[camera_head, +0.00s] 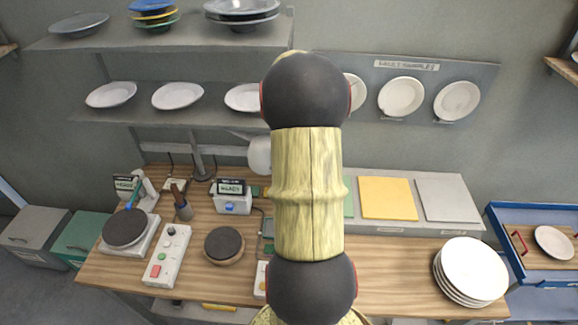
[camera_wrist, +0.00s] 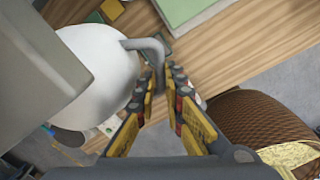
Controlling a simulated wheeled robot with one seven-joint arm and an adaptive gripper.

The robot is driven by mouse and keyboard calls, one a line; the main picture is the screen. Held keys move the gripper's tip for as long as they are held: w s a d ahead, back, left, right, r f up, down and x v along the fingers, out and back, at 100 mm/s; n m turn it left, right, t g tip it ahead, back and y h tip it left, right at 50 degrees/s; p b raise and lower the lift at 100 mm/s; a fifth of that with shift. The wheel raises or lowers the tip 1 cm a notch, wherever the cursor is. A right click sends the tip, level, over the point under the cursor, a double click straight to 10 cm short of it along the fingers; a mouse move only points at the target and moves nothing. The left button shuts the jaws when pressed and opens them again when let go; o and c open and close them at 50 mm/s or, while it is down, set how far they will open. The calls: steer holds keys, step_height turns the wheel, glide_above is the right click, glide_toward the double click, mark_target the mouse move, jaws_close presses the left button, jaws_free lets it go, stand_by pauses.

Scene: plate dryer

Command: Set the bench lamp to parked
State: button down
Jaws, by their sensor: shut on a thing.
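The bench lamp has a white rounded head (camera_head: 259,154) at the back of the wooden bench, partly hidden behind my arm in the head view. Its grey post (camera_head: 196,154) stands to the left. In the wrist view the white lamp head (camera_wrist: 98,72) fills the left side, and a bent grey handle (camera_wrist: 146,44) runs from it to between my fingertips. My gripper (camera_wrist: 166,78) is shut on this handle. In the head view my gripper is hidden behind my own arm. I see no marking for the parked position.
Several plates stand stacked (camera_head: 474,269) at the bench's right end. A dark round turntable (camera_head: 224,243), a white switch box (camera_head: 168,256) and a small blue-white device (camera_head: 232,198) sit left of my arm. Shelves with plates (camera_head: 178,95) hang behind. The bench between my arm and the stack is clear.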

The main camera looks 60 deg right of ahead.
steer(key=shift+d+r, duration=0.3)
steer(key=shift+d, duration=0.15)
steer(key=c, duration=2.3)
jaws_free()
steer(key=shift+c, duration=0.2)
steer(key=shift+o, duration=0.9)
steer(key=shift+s+d+f, duration=0.15)
steer(key=shift+d+f, duration=0.05)
steer(key=shift+d, duration=0.15)
steer(key=shift+a, duration=0.35)
steer(key=shift+d+r, duration=0.15)
steer(key=shift+r, duration=0.35)
step_height(320, 180, up, 11)
steer(key=shift+s, duration=0.15)
